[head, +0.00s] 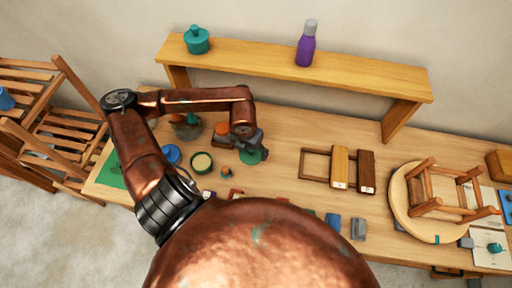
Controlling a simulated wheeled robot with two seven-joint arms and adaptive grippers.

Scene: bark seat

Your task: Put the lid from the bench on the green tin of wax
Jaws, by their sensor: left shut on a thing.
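The green tin of wax (202,163) stands open on the bench, with pale wax showing inside its dark green rim. My left gripper (251,150) is to the right of the tin, shut on the green lid (249,158). The lid is a flat green disc, apart from the tin. I cannot tell how far it is above the bench, and the gripper hides part of it. My right gripper is not in view.
A blue round container (171,154) stands just left of the tin. A small figure-like item (226,172) lies between tin and lid. A raised shelf (350,78) carries a teal pot (196,40) and purple bottle (306,47). A small stool (445,190) is at right.

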